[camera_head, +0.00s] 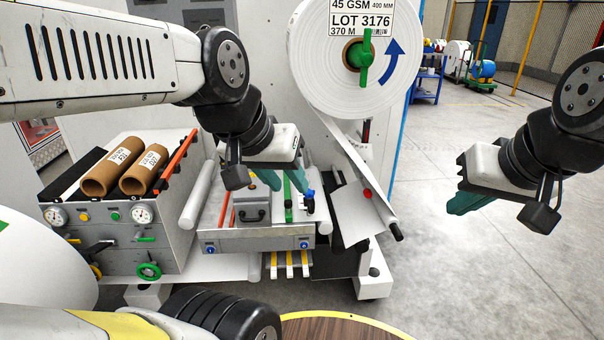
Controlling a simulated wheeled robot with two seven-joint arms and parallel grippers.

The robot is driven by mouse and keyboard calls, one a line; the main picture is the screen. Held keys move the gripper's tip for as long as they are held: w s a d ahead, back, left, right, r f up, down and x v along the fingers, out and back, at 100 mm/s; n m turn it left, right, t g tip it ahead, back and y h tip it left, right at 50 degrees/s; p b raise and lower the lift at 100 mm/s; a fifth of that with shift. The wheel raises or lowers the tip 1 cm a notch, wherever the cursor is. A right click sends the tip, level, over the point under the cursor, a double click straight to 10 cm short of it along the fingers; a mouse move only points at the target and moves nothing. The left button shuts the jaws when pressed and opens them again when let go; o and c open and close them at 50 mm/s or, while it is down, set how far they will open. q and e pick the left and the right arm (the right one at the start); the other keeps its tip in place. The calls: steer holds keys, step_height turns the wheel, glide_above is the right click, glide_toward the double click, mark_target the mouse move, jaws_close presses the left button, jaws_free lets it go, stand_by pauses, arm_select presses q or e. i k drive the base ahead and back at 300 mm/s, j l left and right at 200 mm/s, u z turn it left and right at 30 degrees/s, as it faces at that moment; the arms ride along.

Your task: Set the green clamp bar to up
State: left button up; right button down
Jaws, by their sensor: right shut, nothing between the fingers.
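A green bar (289,207), which looks like the clamp bar, lies on the grey splice table (255,238). It appears to lie flat; its far end is hidden behind my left gripper. My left gripper (284,181) hangs over the table, at the far end of the green bar, with its teal fingers apart. I see nothing between them, and I cannot tell whether they touch the bar. My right gripper (468,204) is shut and empty, out over the open floor on the right.
A blue-topped knob (309,201) stands just right of the bar. A big white roll (348,55) with a green handle (366,58) rises behind. Cardboard cores (107,172) lie left.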

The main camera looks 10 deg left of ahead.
mark_target(288, 203)
steer(key=i+u, duration=0.3)
steer(key=i, duration=0.15)
steer(key=i+u, duration=0.3)
steer(key=i, duration=0.15)
